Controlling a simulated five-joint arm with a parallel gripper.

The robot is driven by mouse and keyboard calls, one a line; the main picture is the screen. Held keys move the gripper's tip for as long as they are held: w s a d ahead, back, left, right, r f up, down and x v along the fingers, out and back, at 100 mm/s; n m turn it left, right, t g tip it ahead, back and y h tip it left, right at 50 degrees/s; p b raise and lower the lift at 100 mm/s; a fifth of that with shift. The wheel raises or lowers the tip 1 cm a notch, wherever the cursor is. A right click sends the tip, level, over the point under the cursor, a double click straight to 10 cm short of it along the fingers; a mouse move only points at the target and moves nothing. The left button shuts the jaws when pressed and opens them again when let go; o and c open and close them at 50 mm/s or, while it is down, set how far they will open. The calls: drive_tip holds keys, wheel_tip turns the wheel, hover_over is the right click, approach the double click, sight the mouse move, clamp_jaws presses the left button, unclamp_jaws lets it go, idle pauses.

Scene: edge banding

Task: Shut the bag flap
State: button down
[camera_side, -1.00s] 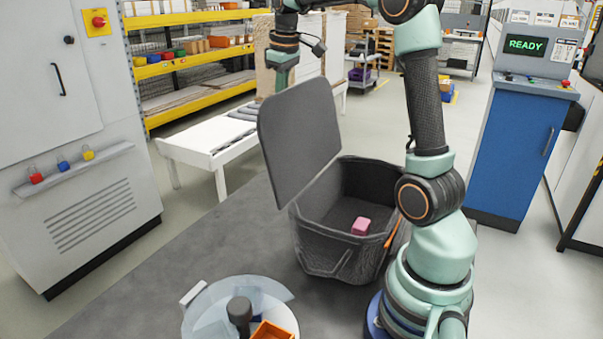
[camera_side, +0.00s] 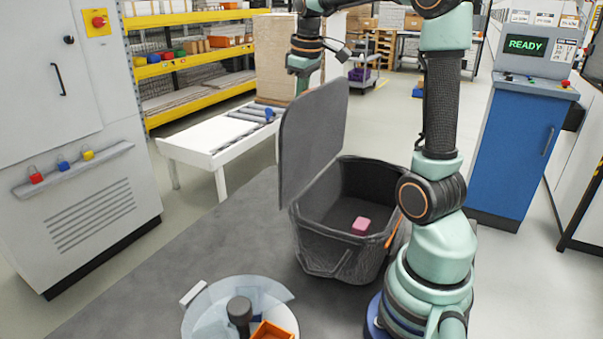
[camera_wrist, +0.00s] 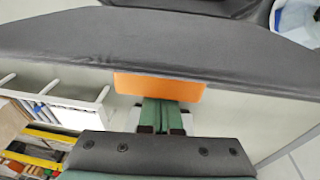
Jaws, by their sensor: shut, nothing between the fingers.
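The dark grey bag (camera_side: 325,240) stands on the grey surface with its mouth open and a pink block (camera_side: 361,226) inside. Its flap (camera_side: 312,140) stands up steeply from the left side of the mouth. My gripper (camera_side: 301,86) is at the flap's top edge, on its outer side, with the tips partly hidden behind the flap. In the wrist view the green fingers of my gripper (camera_wrist: 161,108) are shut with nothing between them. They are at an orange tab (camera_wrist: 160,87) on the edge of the grey flap (camera_wrist: 150,40); contact is not clear.
A round clear-topped tray (camera_side: 210,315) with an orange box (camera_side: 272,331) is at the front. A white table (camera_side: 205,150) stands behind at the left. A grey cabinet (camera_side: 75,150) is at the left and a blue cabinet (camera_side: 505,150) at the right. Bare surface lies left of the bag.

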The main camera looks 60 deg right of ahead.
sight(294, 132)
drive_tip(key=s+f, duration=0.1)
drive_tip(key=s, duration=0.8)
drive_tip(key=shift+s, duration=0.15)
idle(0.8)
drive_tip(key=shift+f, duration=0.1)
idle(0.7)
wheel_tip(294, 132, up, 6)
idle(0.7)
drive_tip(key=w+a+f, duration=0.1)
drive_tip(key=a, duration=0.3)
drive_tip(key=w+a+f+t, duration=0.1)
drive_tip(key=a+f, duration=0.1)
drive_tip(key=a, duration=0.2)
drive_tip(key=w+a+f+t, duration=0.1)
drive_tip(key=a, duration=0.3)
drive_tip(key=shift+w+a+f, duration=0.15)
drive_tip(key=shift+w+a, duration=0.05)
drive_tip(key=shift+a, duration=0.2)
drive_tip(key=a+f+t, duration=0.1)
drive_tip(key=a+f, duration=0.1)
drive_tip(key=a, duration=0.2)
drive_tip(key=a+f+t+y, duration=0.1)
drive_tip(key=a+f, duration=0.1)
drive_tip(key=a, duration=0.3)
drive_tip(key=shift+s+a+f, duration=0.15)
drive_tip(key=shift+s+f, duration=0.1)
drive_tip(key=shift+s, duration=0.15)
